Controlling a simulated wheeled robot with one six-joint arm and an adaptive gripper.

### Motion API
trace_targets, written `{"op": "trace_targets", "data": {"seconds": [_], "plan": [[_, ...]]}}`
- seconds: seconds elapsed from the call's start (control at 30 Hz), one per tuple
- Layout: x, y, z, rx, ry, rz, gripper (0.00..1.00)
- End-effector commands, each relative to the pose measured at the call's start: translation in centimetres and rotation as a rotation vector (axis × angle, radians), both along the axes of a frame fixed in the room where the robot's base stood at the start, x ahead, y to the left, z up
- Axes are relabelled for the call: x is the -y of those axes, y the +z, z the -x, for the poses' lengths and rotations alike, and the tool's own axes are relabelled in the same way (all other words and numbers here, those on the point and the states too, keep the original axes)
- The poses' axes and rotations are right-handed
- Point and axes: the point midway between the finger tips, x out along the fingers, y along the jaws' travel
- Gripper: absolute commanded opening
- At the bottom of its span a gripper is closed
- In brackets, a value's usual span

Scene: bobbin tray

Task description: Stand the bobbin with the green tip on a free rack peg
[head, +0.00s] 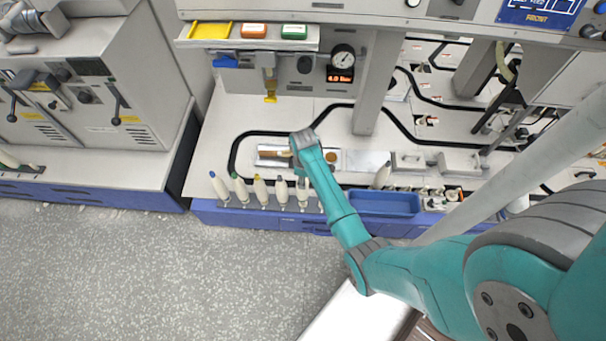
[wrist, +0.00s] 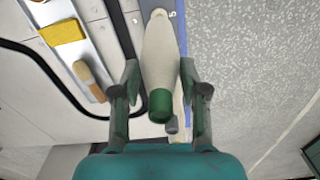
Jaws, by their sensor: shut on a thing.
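My gripper (wrist: 158,88) is shut on a cream bobbin with a green tip (wrist: 160,65). The green end is near my palm and the pale body points away, towards the rack edge marked 5. In the head view this bobbin (head: 302,190) hangs below my gripper (head: 303,175), roughly upright, at the right end of the bobbin row; its tip is hidden there. I cannot tell whether its foot touches a peg. The rack (head: 245,205) runs along the bench's front edge. A grey-tipped bobbin (wrist: 172,126) shows partly behind the held one.
A blue bin (head: 385,204) lies to the right. Behind is a metal tray (wrist: 77,38) with a brush (wrist: 90,80) and a yellow block (wrist: 62,31).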

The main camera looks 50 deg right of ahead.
Motion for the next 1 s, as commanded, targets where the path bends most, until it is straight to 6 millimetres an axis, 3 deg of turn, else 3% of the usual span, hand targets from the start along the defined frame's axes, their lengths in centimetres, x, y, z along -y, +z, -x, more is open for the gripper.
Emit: {"op": "trace_targets", "data": {"seconds": [0.3,1.0], "plan": [[0.0,-2.1,-0.1,0.003,0.0,-0.001,0.0],[-0.1,-2.4,-0.1,0.003,0.0,-0.001,0.0]]}}
